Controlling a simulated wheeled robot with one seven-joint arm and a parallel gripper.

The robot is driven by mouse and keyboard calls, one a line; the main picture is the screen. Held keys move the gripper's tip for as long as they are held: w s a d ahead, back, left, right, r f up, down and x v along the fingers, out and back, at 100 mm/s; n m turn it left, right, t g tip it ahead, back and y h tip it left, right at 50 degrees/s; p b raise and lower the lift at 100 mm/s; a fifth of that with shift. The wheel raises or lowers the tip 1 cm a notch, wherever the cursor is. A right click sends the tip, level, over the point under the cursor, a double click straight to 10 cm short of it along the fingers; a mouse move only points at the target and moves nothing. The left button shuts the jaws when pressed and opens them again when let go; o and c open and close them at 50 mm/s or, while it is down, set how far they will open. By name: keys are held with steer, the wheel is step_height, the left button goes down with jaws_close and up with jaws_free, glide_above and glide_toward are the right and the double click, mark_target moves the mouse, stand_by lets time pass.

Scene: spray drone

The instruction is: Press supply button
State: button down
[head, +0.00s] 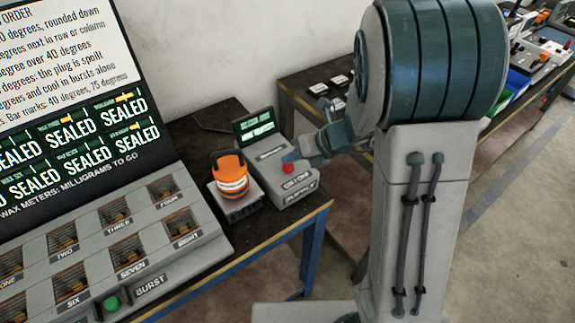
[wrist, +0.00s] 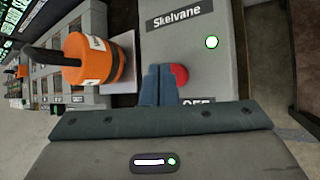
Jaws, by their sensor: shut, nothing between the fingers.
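The supply box (head: 285,180) is a grey unit on the table with a small dark screen at its back. Its front is lettered "ON / OFF" and "SUPPLY". A red button (head: 289,169) sits on its sloped top; it also shows in the wrist view (wrist: 180,75). My gripper (head: 290,157) is shut and empty, with its fingertips at the button. In the wrist view the closed blue-grey fingers (wrist: 159,84) stand just left of the red button and overlap its edge. I cannot tell whether they touch it.
An orange canister (head: 230,175) with a dark handle stands on a plate left of the supply box. Further left is a console (head: 100,240) with numbered slots, a green button (head: 112,304) and a screen (head: 70,100) reading "SEALED". Another bench is behind my arm.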

mark_target(292, 167)
steer(key=shift+f+b, duration=0.45)
steer(key=shift+f, duration=0.1)
stand_by(0.7)
steer(key=shift+r, duration=0.1)
steer(key=shift+r+p, duration=0.95)
steer(key=shift+p, duration=0.1)
steer(key=shift+r, duration=0.1)
step_height(292, 167, up, 6)
steer(key=p, duration=0.6)
